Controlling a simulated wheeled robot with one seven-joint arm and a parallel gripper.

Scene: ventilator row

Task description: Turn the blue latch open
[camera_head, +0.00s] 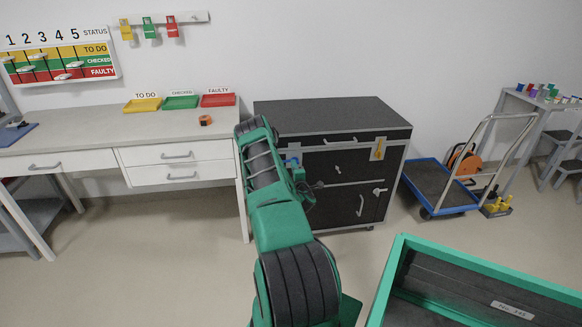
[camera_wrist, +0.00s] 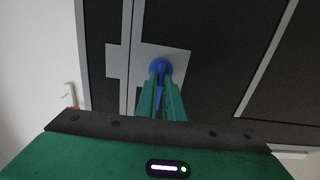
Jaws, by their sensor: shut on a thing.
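The blue latch (camera_wrist: 160,66) sits on a pale plate on the front of the black cabinet (camera_wrist: 220,75). In the head view a small bit of the blue latch (camera_head: 293,161) shows at the cabinet's left side, beside my arm. My gripper (camera_wrist: 161,84) reaches up to the latch with its green fingers close together, shut on the blue part between them. The latch's round blue end shows just beyond the fingertips. In the head view my arm hides most of the latch and my gripper.
A green-rimmed bin (camera_head: 480,264) is in the right foreground. Open floor lies before the cabinet.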

